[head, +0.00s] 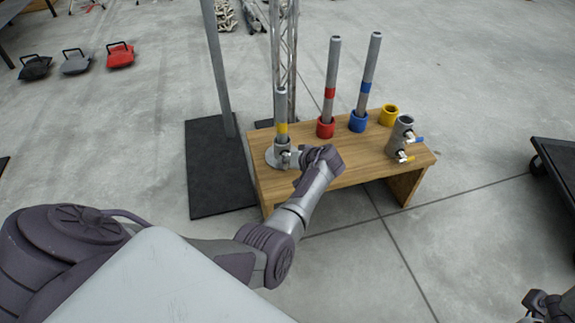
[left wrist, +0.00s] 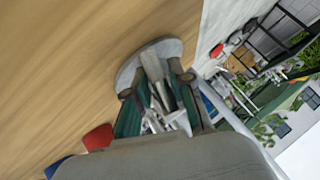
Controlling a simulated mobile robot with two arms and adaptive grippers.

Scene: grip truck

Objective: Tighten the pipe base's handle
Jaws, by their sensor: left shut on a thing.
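The grey pipe base (head: 272,157) has a round flange and stands on the left end of the wooden bench. A grey pipe with a yellow band (head: 281,107) stands upright in it. My left gripper (head: 292,158) reaches the right side of the base and is shut on its handle, which is mostly hidden by the gripper in the head view. In the left wrist view the base's round flange (left wrist: 131,67) lies beyond the fingers, and the handle (left wrist: 160,110) shows between them. My right gripper (head: 541,301) is partly cut off at the bottom right corner, and its jaws are unclear.
The wooden bench (head: 352,173) also carries a red holder (head: 325,127) and a blue holder (head: 357,122) with upright pipes, a yellow ring (head: 389,116) and a grey fitting with valves (head: 399,137). A dark cart (head: 556,165) stands at the right. A post rises left of the bench.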

